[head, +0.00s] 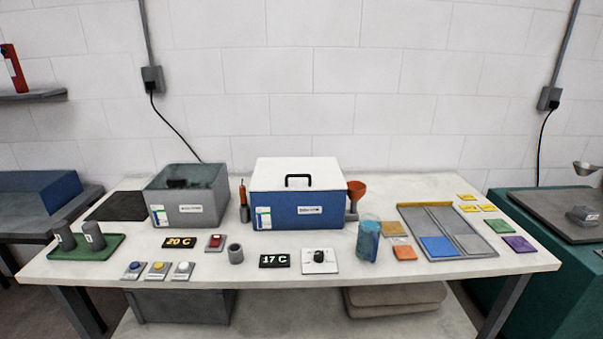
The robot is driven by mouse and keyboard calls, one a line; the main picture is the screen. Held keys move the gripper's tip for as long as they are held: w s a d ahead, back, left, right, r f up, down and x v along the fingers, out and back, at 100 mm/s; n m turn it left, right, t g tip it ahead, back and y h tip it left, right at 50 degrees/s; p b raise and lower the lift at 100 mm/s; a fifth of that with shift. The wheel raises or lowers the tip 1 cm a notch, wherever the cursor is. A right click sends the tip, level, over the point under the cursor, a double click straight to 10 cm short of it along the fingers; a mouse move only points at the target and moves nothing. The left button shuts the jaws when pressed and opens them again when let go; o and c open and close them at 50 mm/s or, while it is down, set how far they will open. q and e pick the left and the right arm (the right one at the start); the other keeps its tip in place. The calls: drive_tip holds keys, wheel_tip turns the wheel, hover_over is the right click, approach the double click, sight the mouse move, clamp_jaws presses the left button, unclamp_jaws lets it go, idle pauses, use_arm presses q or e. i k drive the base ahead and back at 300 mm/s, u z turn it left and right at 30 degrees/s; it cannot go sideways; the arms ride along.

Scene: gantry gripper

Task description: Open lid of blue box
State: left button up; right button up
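The blue box (330,221) stands in the middle of the white table, towards its back. Its white lid (330,166) lies flat on top and looks closed. A black handle (299,178) stands up from the lid. The inside of the box is hidden. Neither my left nor my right gripper shows in the head view.
A grey open box (187,215) stands left of the blue box. An orange screwdriver-like tool (242,193) and an orange funnel (356,188) flank it closely. In front are a grey cup (236,253), a knob panel (319,260) and a blue cylinder (367,242).

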sight(297, 166)
drive_tip(key=z, duration=0.55)
drive_tip(key=k, duration=0.65)
drive_tip(key=z, duration=1.2)
drive_tip(key=i, duration=1.15)
drive_tip(key=u, duration=0.65)
drive_tip(key=i, duration=0.45)
drive_tip(key=u, duration=0.45)
